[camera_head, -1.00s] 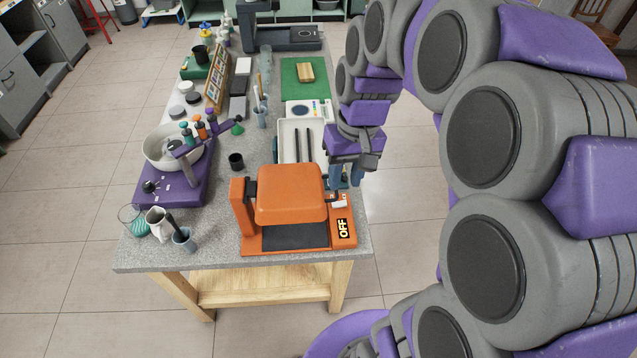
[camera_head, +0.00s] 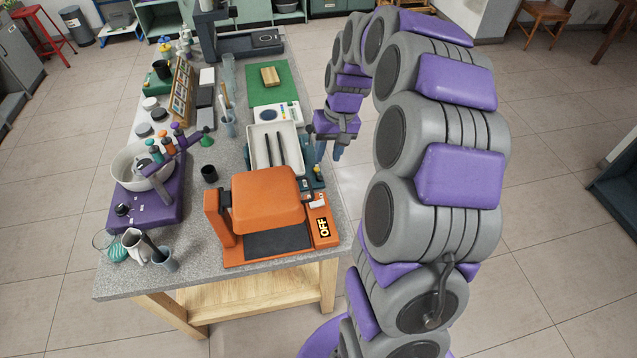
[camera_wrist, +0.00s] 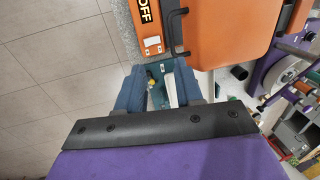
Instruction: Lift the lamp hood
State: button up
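The lamp hood (camera_head: 267,200) is an orange rounded cover on an orange base (camera_head: 230,255) with a dark plate. A panel on the base reads OFF. The hood sits raised over the plate at the front of the workbench. It also shows at the top of the wrist view (camera_wrist: 231,32), with a black handle (camera_wrist: 176,32) along its edge. My gripper (camera_head: 328,150) is behind and right of the hood, over the bench's right edge and apart from the hood. In the wrist view its two blue fingers (camera_wrist: 160,82) are apart, with nothing clearly held between them.
A white tray (camera_head: 256,150) with two dark rods lies behind the hood. A purple machine with a white bowl (camera_head: 132,166), cups and a dark pot (camera_head: 209,174) stand left. Floor right of the bench is clear.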

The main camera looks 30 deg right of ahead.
jog(key=b, duration=0.1)
send_over(311, 190)
notch_tip(311, 190, down, 8)
jog(key=f, duration=0.1)
jog(key=d+f, duration=0.1)
jog(key=f, duration=0.1)
jog(key=shift+d+f+b, duration=0.1)
jog(key=shift+d+b, duration=0.15)
jog(key=shift+b, duration=0.05)
jog(key=shift+s+a, duration=0.2)
jog(key=shift+a, duration=0.05)
jog(key=shift+c, duration=0.6)
jog(key=shift+w+a, duration=0.15)
jog(key=shift+a, duration=0.35)
jog(key=c, duration=0.3)
jog(key=shift+d+r, duration=0.1)
jog(key=shift+r, duration=0.1)
grip_shut()
jog(key=shift+d, duration=0.25)
